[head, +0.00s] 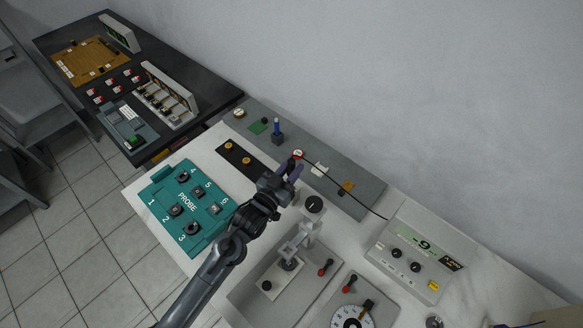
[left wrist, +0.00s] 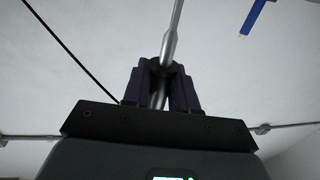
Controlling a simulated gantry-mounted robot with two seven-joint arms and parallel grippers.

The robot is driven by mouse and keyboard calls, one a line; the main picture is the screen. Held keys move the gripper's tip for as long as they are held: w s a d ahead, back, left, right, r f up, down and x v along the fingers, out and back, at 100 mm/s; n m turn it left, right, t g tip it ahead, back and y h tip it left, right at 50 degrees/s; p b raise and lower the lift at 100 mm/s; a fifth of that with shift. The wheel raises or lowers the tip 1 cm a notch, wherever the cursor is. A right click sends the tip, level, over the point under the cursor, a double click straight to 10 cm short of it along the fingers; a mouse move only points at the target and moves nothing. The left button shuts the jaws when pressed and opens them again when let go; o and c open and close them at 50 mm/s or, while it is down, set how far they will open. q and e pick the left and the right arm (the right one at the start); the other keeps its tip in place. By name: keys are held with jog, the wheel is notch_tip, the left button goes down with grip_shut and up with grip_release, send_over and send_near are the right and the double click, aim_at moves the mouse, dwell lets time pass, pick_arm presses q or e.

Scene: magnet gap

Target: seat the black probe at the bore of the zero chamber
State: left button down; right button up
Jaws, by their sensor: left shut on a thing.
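My left gripper (head: 291,172) is shut on a slim rod, above the bench near the back strip. In the left wrist view the rod (left wrist: 172,40) looks grey and metallic and stands between the fingers (left wrist: 162,88). I take it for the probe, though its black colour does not show. A thin black cable (head: 345,190) runs from near the gripper to the meter; it also shows in the left wrist view (left wrist: 70,50). A dark round cylinder (head: 314,204) stands right of the gripper; I cannot tell whether it is the zero chamber. No bore is clear. My right gripper is not in view.
A teal tray (head: 187,202) marked PROBE holds several dark pieces. A dark block with a blue stick (head: 277,132) stands behind the gripper. A metal stand (head: 290,262), red-handled parts, a dial (head: 352,318) and a meter (head: 420,250) reading -9 stand at the right.

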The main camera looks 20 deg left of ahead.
pick_arm(q)
jog(key=shift+p, duration=0.6)
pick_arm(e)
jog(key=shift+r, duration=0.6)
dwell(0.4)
pick_arm(q)
jog(key=shift+f, duration=0.25)
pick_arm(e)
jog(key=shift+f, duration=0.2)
pick_arm(q)
jog(key=shift+f+b, duration=2.35)
jog(key=shift+f, duration=1.25)
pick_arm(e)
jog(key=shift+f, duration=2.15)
pick_arm(q)
jog(key=c, duration=0.8)
grip_release()
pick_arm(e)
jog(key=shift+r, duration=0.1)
pick_arm(q)
jog(key=shift+r, duration=0.1)
